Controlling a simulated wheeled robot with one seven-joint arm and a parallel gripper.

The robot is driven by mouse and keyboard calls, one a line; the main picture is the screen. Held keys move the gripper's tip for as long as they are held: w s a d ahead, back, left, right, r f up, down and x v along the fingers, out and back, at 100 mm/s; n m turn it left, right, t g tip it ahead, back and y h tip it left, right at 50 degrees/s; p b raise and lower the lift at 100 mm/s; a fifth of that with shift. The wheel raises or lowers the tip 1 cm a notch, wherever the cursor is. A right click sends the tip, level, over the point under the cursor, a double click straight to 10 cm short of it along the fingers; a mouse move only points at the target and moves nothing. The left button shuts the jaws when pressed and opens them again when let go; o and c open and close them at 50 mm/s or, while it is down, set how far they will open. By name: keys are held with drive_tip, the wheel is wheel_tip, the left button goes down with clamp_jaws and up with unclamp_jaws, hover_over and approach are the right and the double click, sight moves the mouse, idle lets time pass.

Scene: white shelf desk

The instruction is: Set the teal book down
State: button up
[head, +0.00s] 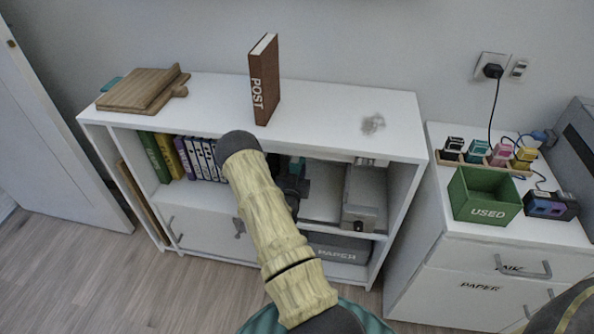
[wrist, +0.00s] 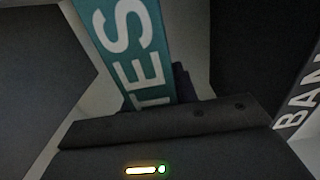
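The teal book (wrist: 128,42) fills the upper middle of the wrist view, with large white letters "TES" on its spine. My gripper (wrist: 157,98) has dark finger parts close against both sides of the book, and it looks shut on it. In the head view my gripper (head: 292,184) is inside the middle of the white shelf (head: 335,97), under its top board. Only a small teal patch of the book (head: 297,163) shows there beside the gripper. My arm hides much of that compartment. Whether the book's lower edge touches a board is hidden.
A dark book lettered "BAN" (wrist: 302,98) stands close at right in the wrist view. Several books (head: 180,157) stand at the shelf's left. A brown POST book (head: 264,82) and wooden boards (head: 140,90) are on top. A grey device (head: 364,198) sits right of my gripper.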

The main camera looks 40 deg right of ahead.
drive_tip(key=o, duration=0.4)
drive_tip(key=shift+o, duration=0.2)
drive_tip(key=shift+a+r, duration=0.1)
drive_tip(key=p+v, duration=0.2)
drive_tip(key=v, duration=1)
drive_tip(key=w+a+r+n+g+y, duration=0.35)
drive_tip(key=a+r+y, duration=0.7)
drive_tip(key=a, duration=0.45)
drive_tip(key=s+a+r+n+g+y, duration=0.1)
drive_tip(key=s+a+r+n+g, duration=0.1)
drive_tip(key=s, duration=0.6)
drive_tip(key=s+a+r+n+g+y, duration=0.2)
drive_tip(key=s+a+r+n+g, duration=0.1)
drive_tip(key=s+a+r, duration=0.4)
drive_tip(key=shift+s+r+n, duration=0.5)
drive_tip(key=shift+r+n, duration=0.1)
drive_tip(key=shift+n, duration=0.15)
